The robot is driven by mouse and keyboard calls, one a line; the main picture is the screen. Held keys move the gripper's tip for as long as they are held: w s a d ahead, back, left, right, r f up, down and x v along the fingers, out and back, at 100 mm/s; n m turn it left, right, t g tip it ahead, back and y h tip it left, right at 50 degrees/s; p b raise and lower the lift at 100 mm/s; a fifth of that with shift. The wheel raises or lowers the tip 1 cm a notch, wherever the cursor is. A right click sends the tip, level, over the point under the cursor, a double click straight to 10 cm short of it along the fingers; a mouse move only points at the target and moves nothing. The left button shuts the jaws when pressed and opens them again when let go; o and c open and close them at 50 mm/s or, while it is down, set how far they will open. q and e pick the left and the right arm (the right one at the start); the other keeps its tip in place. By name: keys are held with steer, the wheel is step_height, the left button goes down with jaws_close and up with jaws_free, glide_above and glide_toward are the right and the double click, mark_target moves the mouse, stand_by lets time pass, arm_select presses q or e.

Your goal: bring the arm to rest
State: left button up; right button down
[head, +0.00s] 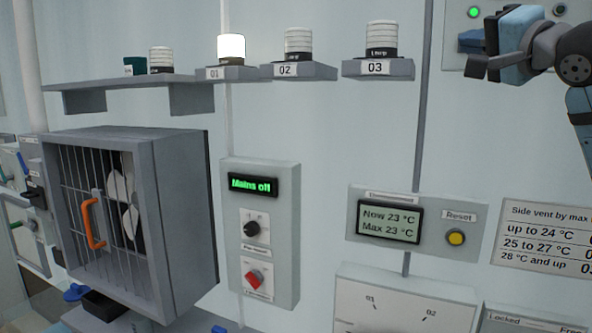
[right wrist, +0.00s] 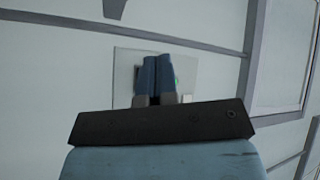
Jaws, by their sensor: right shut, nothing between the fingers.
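My right gripper (head: 473,41) is at the upper right of the head view, raised in front of the wall. In the right wrist view its two blue fingers (right wrist: 156,78) lie side by side, shut with nothing between them. They point toward a light panel on the wall, and part of that panel is hidden behind them. I cannot tell how far the fingertips are from it. My right arm (head: 575,68) comes in from the right edge. My left gripper and left arm are not in view.
The panel has a green light (head: 474,12). A shelf (head: 130,82) and brackets carry lamps; lamp 01 (head: 231,47) is lit white. Below are a caged fan box (head: 180,220), a "Mains off" panel (head: 286,212) and a thermostat (head: 434,205). Bare wall lies left of my gripper.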

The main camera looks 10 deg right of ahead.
steer(key=w+a+f+m+g+y+p, duration=0.1)
steer(key=a+f+m+g+y, duration=0.45)
steer(key=f, duration=0.85)
steer(key=w+a+f+m+g+y+p, duration=0.1)
steer(key=a+f+m+g+y+p, duration=0.15)
steer(key=a+f+m+y, duration=0.9)
steer(key=s+d+f+m+t+h+p, duration=0.1)
steer(key=s+d+f+m+t+h, duration=0.3)
steer(key=f+m, duration=0.65)
steer(key=s+a+f+m+t+h, duration=0.1)
steer(key=f+m+h, duration=0.6)
steer(key=f+m, duration=0.3)
steer(key=s+d+f+m+t+h+p, duration=0.1)
steer(key=s+d+f+m+t+h, duration=0.3)
steer(key=f+m, duration=0.65)
steer(key=s+a+f+m+g+h, duration=0.2)
steer(key=s+f+m+g, duration=0.3)
steer(key=s+f, duration=0.4)
steer(key=s+a+f+m+g+h+p, duration=0.1)
steer(key=s+f+m+g, duration=0.4)
steer(key=f, duration=0.6)
steer(key=s+a+m+h, duration=0.1)
steer(key=s+m, duration=0.1)
steer(key=s, duration=0.1)
steer(key=shift+s+a+f, duration=0.3)
steer(key=shift+s+f, duration=0.1)
